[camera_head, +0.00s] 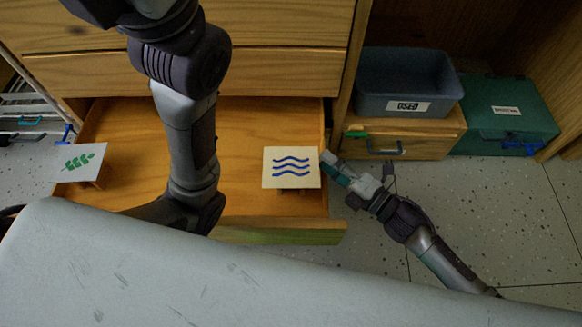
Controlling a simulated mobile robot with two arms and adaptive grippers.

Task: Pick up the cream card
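The cream card (291,167) with several wavy blue lines is at the right end of the open wooden drawer (245,130). It seems to rest on a small support, mostly hidden beneath it. My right gripper (332,165) is at the card's right edge, its teal-padded fingertips close to or touching it. I cannot tell whether the fingers are open or closed on the edge. My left arm crosses over the drawer; its gripper is hidden.
A white card with a green leaf (78,162) is at the left. A grey surface (200,275) fills the foreground. At the right are a grey bin (405,80) on a small wooden drawer box (400,147) and a green case (510,115). Speckled floor shows at the right.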

